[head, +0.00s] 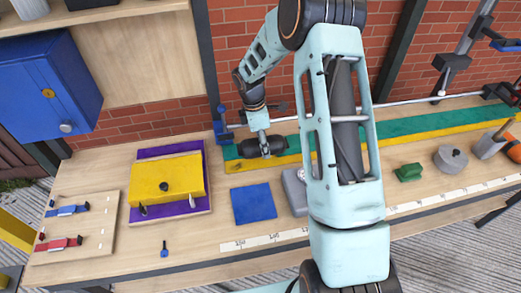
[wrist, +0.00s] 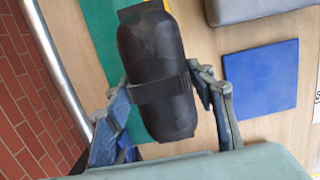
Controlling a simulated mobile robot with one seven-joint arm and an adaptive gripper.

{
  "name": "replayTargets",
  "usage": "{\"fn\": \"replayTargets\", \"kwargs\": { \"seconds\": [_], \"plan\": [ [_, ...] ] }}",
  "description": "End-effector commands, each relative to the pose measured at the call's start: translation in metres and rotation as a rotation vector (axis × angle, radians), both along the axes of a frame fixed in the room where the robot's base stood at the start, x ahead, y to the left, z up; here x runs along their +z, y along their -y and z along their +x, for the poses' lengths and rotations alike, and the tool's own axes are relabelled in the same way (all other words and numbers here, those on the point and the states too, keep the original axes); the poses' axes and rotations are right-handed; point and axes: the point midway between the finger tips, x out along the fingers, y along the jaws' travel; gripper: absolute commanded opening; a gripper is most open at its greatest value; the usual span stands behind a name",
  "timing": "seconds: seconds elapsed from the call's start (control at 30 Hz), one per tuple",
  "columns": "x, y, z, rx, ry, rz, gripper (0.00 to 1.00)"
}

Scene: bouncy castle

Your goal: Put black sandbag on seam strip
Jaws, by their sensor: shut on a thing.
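The black sandbag (head: 252,149) is a dark rounded roll with a strap around its middle. My gripper (head: 263,134) is shut on it from above. In the wrist view the sandbag (wrist: 155,50) lies between the two fingers of my gripper (wrist: 165,88), with the strap between them. The long green and yellow strip (head: 405,126), which looks like the seam strip, runs along the back of the bench. The sandbag overlaps the strip's left end in the head view. Green strip (wrist: 98,25) shows beside and behind it in the wrist view. I cannot tell whether they touch.
A blue square (head: 253,204) lies in front of the sandbag, with a grey block (head: 294,190) to its right. A yellow and purple stack (head: 168,180) is at left. A metal rail (head: 405,101) runs behind the strip. A green block (head: 408,172) sits farther right.

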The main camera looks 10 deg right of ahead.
Motion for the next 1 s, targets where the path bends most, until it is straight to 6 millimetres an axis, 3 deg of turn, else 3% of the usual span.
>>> {"fn": "replayTargets", "kwargs": {
  "seconds": [0.17, 0.43, 0.83, 0.87, 1.0],
  "plan": [
    [-0.005, -0.005, 0.004, 0.001, 0.003, 0.000, 0.00],
    [-0.037, -0.008, 0.006, 0.001, 0.002, -0.001, 0.00],
    [-0.044, -0.008, 0.006, 0.001, 0.004, -0.001, 0.00],
    [-0.044, -0.008, 0.005, 0.000, 0.001, 0.000, 0.52],
    [-0.044, -0.008, 0.005, 0.000, 0.001, 0.000, 0.68]
  ]
}}
